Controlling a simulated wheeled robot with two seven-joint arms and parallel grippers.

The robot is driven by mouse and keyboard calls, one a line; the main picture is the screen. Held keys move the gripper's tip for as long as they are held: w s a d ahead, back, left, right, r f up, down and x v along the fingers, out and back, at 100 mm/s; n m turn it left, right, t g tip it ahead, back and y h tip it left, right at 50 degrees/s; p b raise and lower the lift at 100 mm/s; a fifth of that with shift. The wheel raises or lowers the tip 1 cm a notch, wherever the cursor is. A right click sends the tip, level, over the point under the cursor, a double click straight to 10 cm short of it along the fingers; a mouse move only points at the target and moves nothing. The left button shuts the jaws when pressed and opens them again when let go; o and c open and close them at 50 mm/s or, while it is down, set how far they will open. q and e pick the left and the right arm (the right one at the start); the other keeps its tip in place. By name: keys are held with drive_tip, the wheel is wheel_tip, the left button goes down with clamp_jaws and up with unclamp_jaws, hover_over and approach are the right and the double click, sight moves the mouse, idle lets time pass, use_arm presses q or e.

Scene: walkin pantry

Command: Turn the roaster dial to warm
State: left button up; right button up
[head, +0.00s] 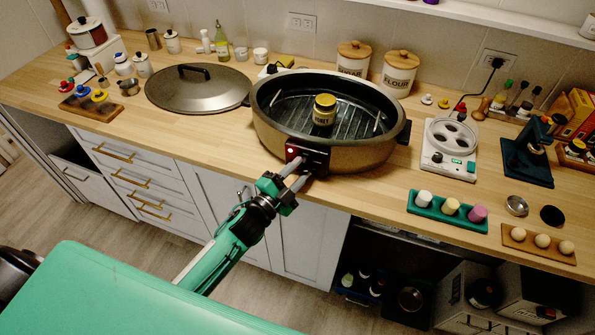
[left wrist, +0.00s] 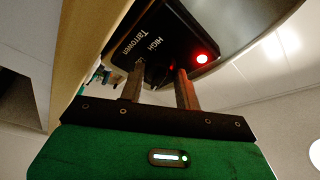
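The roaster (head: 345,140) is a large bronze and black oval pan near the counter's front edge. Its black control panel (head: 307,158) faces me with a lit red lamp. In the left wrist view the panel (left wrist: 165,38) shows "HIGH" and a brand name, upside down. My left gripper (head: 298,173) is at the panel, its fingers apart. In the left wrist view the fingertips (left wrist: 158,82) reach the panel around a dark shape, probably the dial. Whether they grip it is unclear, and the dial's setting is hidden. My right gripper is not in view.
A honey jar (head: 324,109) stands in the roaster. The roaster's lid (head: 198,86) lies to its left. A white electric burner (head: 449,146) and a green tray of small cups (head: 447,211) are on the right. The cabinet fronts (head: 215,197) are below the counter.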

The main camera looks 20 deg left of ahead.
use_arm(q)
drive_tip(key=o, duration=0.4)
drive_tip(key=shift+b+v, duration=2)
drive_tip(key=shift+v, duration=4.9)
drive_tip(key=s+a+f+n+g+y, duration=0.2)
drive_tip(key=f+n, duration=0.1)
drive_tip(key=f, duration=0.9)
drive_tip(key=s+a+f+n+g+y, duration=0.2)
drive_tip(key=f+n+g, duration=0.1)
drive_tip(key=f, duration=1)
drive_tip(key=s+a+f+n+g+y, duration=0.2)
drive_tip(key=f, duration=1)
drive_tip(key=s+f+n+g, duration=0.2)
drive_tip(key=s+f+g, duration=0.1)
drive_tip(key=s+f, duration=0.4)
drive_tip(key=s+d+f+n+g+y, duration=0.1)
drive_tip(key=s+f+n+g, duration=0.1)
drive_tip(key=s+f, duration=0.6)
drive_tip(key=s+d+f+n+g, duration=0.1)
drive_tip(key=s+f+g, duration=0.4)
drive_tip(key=s, duration=1)
wheel_tip(320, 180, down, 3)
drive_tip(key=shift+s+r+n, duration=0.1)
drive_tip(key=shift+n, duration=0.4)
